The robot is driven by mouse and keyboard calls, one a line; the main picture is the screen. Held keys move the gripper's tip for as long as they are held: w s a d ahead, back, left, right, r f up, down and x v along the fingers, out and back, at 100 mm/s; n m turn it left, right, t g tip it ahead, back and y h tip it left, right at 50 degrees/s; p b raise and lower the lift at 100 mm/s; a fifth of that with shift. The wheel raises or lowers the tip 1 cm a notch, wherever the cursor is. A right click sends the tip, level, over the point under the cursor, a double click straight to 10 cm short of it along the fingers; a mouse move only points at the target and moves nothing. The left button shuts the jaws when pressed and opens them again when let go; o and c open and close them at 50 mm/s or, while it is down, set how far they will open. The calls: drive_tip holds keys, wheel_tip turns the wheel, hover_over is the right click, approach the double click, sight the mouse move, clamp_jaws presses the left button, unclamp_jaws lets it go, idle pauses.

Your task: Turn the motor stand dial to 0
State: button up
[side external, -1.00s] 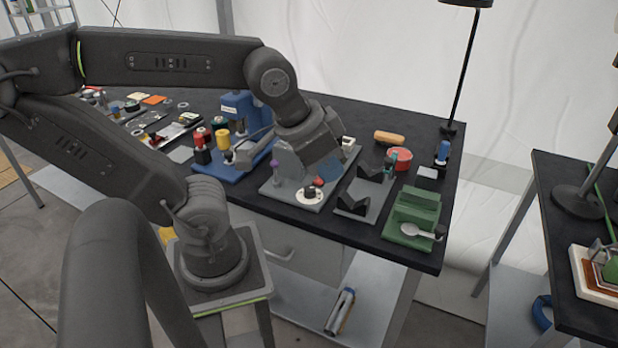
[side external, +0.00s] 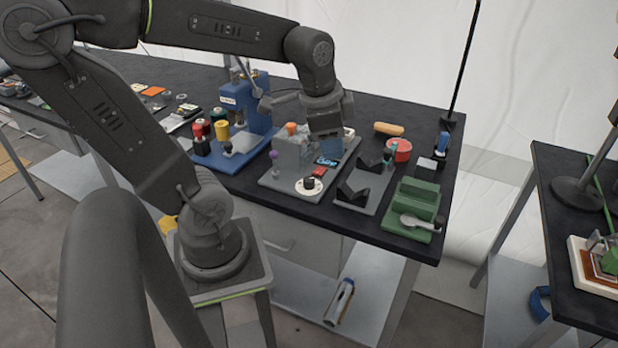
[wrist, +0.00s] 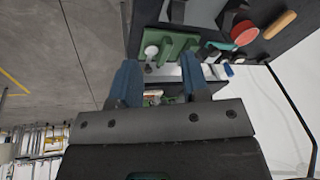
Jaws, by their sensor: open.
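The motor stand (side external: 279,181) is a grey base plate with a grey block on it, on the dark bench in the side view. Its dial (side external: 308,185) is a white disc with a black knob at the front of the plate. A red part and a small bluish panel sit behind the dial. My gripper (side external: 328,145) is above the rear right of the stand, apart from the dial, and hides part of the stand. In the wrist view my gripper (wrist: 160,75) has its two blue fingers spread, with nothing between them. I cannot make out the dial there.
A grey cradle (side external: 377,196) and a green stand (side external: 424,197) with a spoon are right of the motor stand. The green stand also shows in the wrist view (wrist: 178,42). A blue press (side external: 240,105) stands to the left. A red bowl (side external: 399,150) is behind.

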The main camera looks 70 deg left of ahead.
sight(309, 179)
drive_tip(key=shift+o, duration=1.3)
drive_tip(key=a+f+m+g, duration=0.2)
drive_tip(key=a+f+m, duration=0.2)
drive_tip(key=a, duration=0.8)
drive_tip(key=shift+f+m+g+h, duration=0.15)
drive_tip(key=shift+m+g+h, duration=0.25)
drive_tip(key=f, duration=1.4)
drive_tip(key=shift+a, duration=0.3)
drive_tip(key=c, duration=0.9)
